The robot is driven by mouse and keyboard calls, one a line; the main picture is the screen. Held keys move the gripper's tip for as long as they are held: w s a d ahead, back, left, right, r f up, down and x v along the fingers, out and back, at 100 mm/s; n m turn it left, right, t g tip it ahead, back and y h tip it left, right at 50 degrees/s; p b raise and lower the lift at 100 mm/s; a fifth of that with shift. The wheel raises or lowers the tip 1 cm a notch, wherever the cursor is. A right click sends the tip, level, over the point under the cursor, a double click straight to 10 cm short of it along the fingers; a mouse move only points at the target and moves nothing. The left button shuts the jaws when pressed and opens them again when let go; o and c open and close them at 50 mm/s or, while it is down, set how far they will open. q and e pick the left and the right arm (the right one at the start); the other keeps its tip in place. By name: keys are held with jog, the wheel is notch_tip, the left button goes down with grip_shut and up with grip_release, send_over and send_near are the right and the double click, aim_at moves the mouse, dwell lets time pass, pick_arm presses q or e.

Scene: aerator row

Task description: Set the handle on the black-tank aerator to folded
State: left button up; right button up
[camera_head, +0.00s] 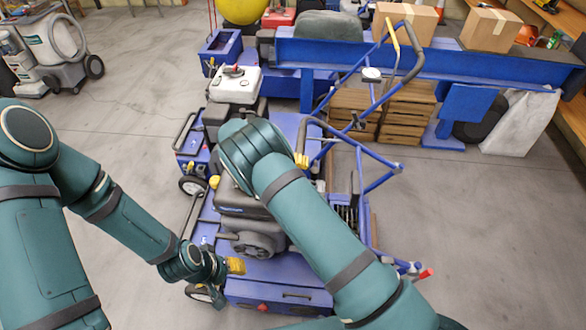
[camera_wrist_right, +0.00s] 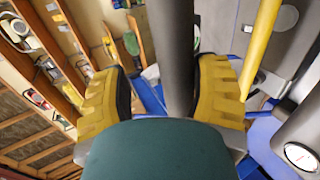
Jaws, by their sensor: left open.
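The black-tank aerator (camera_head: 262,268) is the nearer blue machine in the head view, with a dark engine and tank partly behind my right arm. My left gripper (camera_head: 236,266) is open and empty beside the machine's near left side.
A white-tank aerator (camera_head: 235,84) stands just behind, its taller handle (camera_head: 412,66) upright. A blue beam (camera_head: 470,62), wooden crates (camera_head: 405,112) and cardboard boxes (camera_head: 490,28) are at the back right. A grey machine (camera_head: 60,45) is far left. Floor is clear at the right.

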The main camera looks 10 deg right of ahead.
jog(key=v, duration=1.2)
jog(key=shift+s, duration=0.1)
